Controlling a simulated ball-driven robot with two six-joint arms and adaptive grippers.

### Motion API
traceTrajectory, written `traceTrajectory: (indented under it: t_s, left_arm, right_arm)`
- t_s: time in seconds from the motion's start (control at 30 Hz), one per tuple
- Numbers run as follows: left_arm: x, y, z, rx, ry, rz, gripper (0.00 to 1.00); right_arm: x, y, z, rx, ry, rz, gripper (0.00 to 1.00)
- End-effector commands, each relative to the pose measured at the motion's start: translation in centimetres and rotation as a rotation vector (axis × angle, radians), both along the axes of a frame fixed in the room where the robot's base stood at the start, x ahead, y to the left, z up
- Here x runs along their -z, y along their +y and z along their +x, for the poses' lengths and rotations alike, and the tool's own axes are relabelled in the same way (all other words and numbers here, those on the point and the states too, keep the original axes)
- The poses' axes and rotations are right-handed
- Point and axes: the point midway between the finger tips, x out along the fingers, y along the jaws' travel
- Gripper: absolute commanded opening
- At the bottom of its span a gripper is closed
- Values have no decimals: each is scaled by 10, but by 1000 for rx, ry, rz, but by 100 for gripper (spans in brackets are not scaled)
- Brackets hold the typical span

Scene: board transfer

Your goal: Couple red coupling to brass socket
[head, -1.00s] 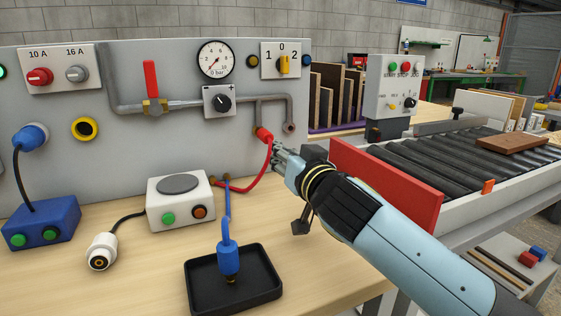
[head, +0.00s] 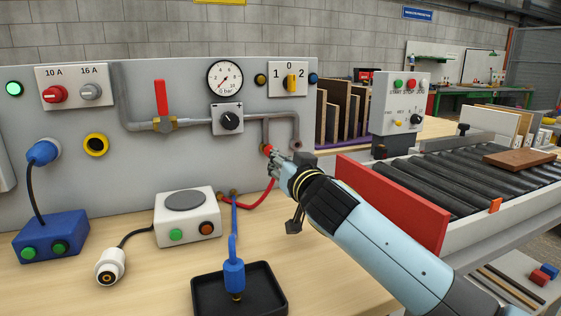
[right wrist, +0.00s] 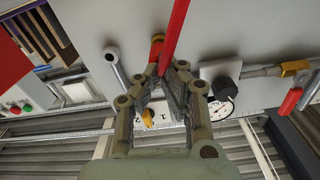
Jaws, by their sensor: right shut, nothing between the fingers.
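The red coupling (head: 267,149) is at the lower end of a short grey down-pipe on the panel, with its red hose (head: 262,198) hanging below and curving left. In the right wrist view the red coupling (right wrist: 156,50) has a yellow-brass ring at its end, and the hose passes close by the fingertips. I cannot tell whether it is fully seated in the brass socket, which is mostly hidden. My right gripper (head: 273,157) is shut and empty, just beside the coupling; its fingertips (right wrist: 166,72) meet near the hose. My left gripper is not in view.
A blue hose connector (head: 234,274) stands in a black tray (head: 275,303). A white box (head: 188,221), a blue box (head: 50,240) and a white plug (head: 110,266) are to the left. A roller conveyor (head: 430,187) with a red side plate (head: 390,205) is at right.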

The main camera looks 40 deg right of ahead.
Motion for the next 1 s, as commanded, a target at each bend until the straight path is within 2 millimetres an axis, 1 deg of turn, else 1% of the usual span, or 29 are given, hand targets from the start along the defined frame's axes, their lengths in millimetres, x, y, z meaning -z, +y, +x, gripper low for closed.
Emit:
traceTrajectory:
  t_s: [0.53,0.63,0.83,1.0]
  left_arm:
    - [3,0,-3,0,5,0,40]
    - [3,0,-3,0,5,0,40]
    - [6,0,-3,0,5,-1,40]
    - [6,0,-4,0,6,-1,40]
  right_arm:
    - [0,-2,9,0,0,1,0]
    - [0,-1,4,-1,0,1,0]
    - [1,4,-15,0,1,0,0]
    - [0,5,-22,0,0,0,0]
